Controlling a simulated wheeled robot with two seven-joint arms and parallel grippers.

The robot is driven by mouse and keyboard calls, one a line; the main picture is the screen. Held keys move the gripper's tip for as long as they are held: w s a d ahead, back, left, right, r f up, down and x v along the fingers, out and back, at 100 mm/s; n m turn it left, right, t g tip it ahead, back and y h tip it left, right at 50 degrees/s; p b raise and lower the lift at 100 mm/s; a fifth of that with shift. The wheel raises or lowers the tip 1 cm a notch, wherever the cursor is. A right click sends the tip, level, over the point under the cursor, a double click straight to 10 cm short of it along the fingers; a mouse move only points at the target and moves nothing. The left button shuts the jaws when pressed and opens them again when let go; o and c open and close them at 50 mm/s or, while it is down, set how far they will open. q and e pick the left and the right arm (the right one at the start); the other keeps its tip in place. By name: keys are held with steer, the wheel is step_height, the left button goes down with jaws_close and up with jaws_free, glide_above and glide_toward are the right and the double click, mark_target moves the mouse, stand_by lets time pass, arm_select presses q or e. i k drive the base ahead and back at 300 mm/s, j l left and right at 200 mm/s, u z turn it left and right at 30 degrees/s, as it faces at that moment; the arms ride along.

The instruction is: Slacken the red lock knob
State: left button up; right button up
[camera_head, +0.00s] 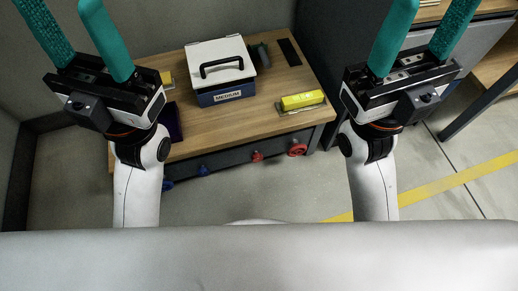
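Two red knobs sit on the front face of the wooden-topped bench, below its top edge. The larger red knob (297,148) is at the right, and a smaller dark red knob (257,156) is to its left. I cannot tell from their looks which one is the lock knob. My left gripper (60,12) is raised at the upper left, with its teal fingers apart and nothing between them. My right gripper (428,12) is raised at the upper right, also open and empty. Both are apart from the knobs.
The bench top (270,95) holds a white-lidded box (220,72) labelled MEDIUM, a yellow block (302,100) and a dark flat strip (289,52). Blue knobs (202,170) sit left of the red ones. A grey cabinet (345,35) stands right. Floor before the bench is clear.

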mark_target(257, 158)
steer(key=i+j, duration=0.1)
steer(key=j, duration=0.45)
steer(key=i+j, duration=0.1)
steer(key=j, duration=0.4)
steer(key=i+j, duration=0.1)
steer(key=j, duration=0.45)
